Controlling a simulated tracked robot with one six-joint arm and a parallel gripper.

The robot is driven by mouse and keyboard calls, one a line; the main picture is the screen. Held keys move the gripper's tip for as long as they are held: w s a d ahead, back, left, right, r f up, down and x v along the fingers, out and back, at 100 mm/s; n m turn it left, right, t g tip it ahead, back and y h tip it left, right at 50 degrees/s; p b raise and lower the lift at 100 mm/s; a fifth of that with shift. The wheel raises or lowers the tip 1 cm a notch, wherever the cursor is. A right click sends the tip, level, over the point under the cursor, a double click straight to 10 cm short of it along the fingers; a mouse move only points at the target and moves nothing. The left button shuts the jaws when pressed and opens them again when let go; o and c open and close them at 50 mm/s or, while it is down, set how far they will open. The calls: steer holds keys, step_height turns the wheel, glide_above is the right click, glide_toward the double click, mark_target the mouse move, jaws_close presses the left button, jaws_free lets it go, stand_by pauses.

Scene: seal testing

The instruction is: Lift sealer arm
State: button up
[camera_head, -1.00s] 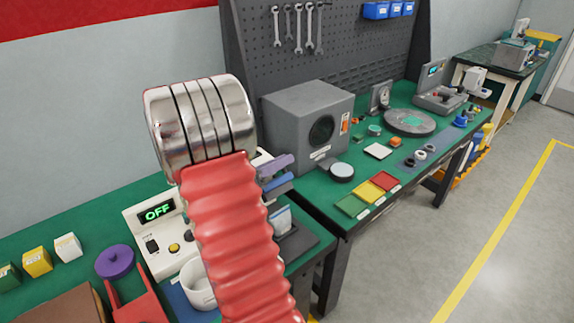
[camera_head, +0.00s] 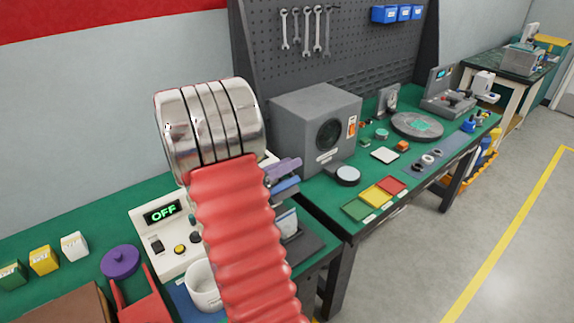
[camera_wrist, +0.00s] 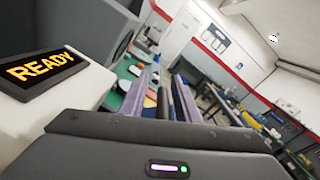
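My gripper (camera_wrist: 160,100) shows in the wrist view with two long purplish fingers spread apart. A narrow dark upright part (camera_wrist: 163,103) shows between them; I cannot tell whether it is the sealer arm or whether the fingers touch it. In the head view the purplish fingers (camera_head: 284,177) show just right of my red arm, one above the other with a gap. A white housing with an orange READY display (camera_wrist: 42,67) is close at left in the wrist view. The sealer is mostly hidden behind my arm in the head view, so its arm's position is unclear.
A white control box with a green OFF display (camera_head: 163,212), a white cup (camera_head: 203,288) and a purple lidded disc (camera_head: 120,262) are on the green bench. A grey chamber (camera_head: 316,128) and coloured trays (camera_head: 376,196) are on the bench at right. The floor at right is clear.

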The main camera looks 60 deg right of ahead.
steer(key=shift+w+a, duration=0.1)
steer(key=shift+a, duration=0.05)
steer(key=v, duration=1.3)
steer(key=shift+a, duration=0.3)
steer(key=shift+w+f, duration=0.1)
